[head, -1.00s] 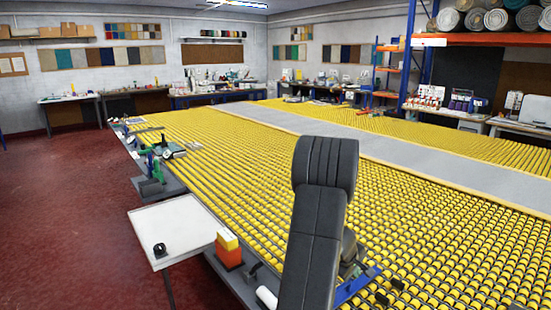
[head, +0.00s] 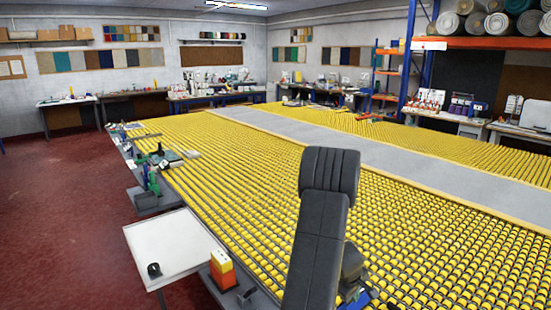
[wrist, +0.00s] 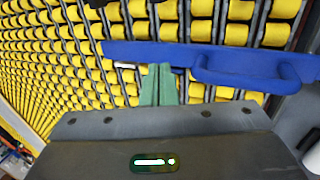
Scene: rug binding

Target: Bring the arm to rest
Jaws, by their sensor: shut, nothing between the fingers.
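My gripper shows in the wrist view as two green fingers (wrist: 158,84) pressed together, with nothing between them. They point at a blue bar with a raised loop handle (wrist: 250,75), lying over yellow rollers. I cannot tell whether the fingertips touch the bar. In the head view my dark arm stands bent over the front of the roller table (head: 235,175) and hides the gripper. A bit of blue (head: 357,299) shows beside the arm at the bottom.
A white side table (head: 172,243) with a small black object (head: 154,270) stands at the left front. Clamps and tools (head: 150,180) line the left edge. Red floor at left is clear.

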